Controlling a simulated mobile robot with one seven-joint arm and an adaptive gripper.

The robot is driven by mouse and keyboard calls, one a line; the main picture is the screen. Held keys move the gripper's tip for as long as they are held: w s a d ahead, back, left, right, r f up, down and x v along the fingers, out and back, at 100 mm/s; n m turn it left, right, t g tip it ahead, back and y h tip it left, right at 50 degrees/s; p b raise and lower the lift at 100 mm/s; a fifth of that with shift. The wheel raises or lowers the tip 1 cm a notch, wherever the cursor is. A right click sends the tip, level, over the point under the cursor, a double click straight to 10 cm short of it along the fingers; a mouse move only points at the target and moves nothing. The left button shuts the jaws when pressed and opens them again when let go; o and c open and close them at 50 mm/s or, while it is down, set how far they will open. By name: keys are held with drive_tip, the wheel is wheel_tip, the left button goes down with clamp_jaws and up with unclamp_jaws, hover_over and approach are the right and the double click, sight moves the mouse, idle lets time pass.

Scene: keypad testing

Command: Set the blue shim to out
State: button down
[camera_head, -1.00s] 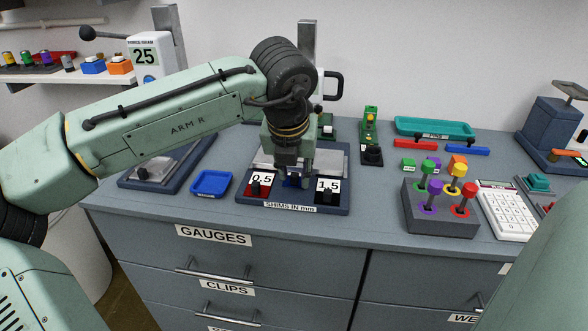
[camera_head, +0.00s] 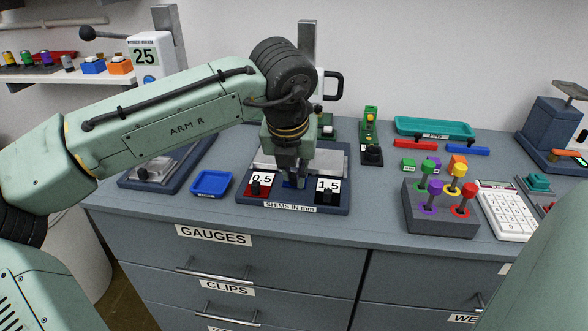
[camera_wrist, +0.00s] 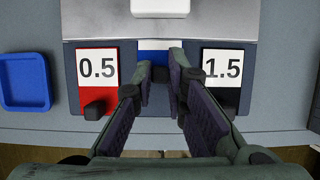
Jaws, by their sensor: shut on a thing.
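The blue shim (camera_wrist: 160,44) lies in the middle slot of the shim holder (camera_head: 330,208), between a red shim marked 0.5 (camera_wrist: 97,72) and a dark shim marked 1.5 (camera_wrist: 222,70). Its blue edge and part of its white label show in the wrist view; the fingers hide most of the rest. My gripper (camera_wrist: 161,72) points down over it and is shut on the blue shim, with a finger at each side. In the head view my gripper (camera_head: 289,179) covers most of the middle slot.
A blue tray (camera_head: 211,183) stands left of the holder. The red and dark shims' black knobs flank my fingers closely. A grey block with coloured pegs (camera_head: 439,212) and a white keypad (camera_head: 506,214) stand to the right. A metal plate (camera_wrist: 205,27) lies behind the slots.

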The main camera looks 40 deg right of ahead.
drive_tip(key=s+a+p, duration=0.1)
drive_tip(key=s+a, duration=0.1)
drive_tip(key=a, duration=0.1)
drive_tip(key=shift+s+r, duration=0.1)
drive_tip(key=shift+s, duration=0.2)
drive_tip(key=shift+s+a, duration=0.1)
drive_tip(key=c, duration=1.6)
unclamp_jaws()
drive_tip(key=v, duration=1.2)
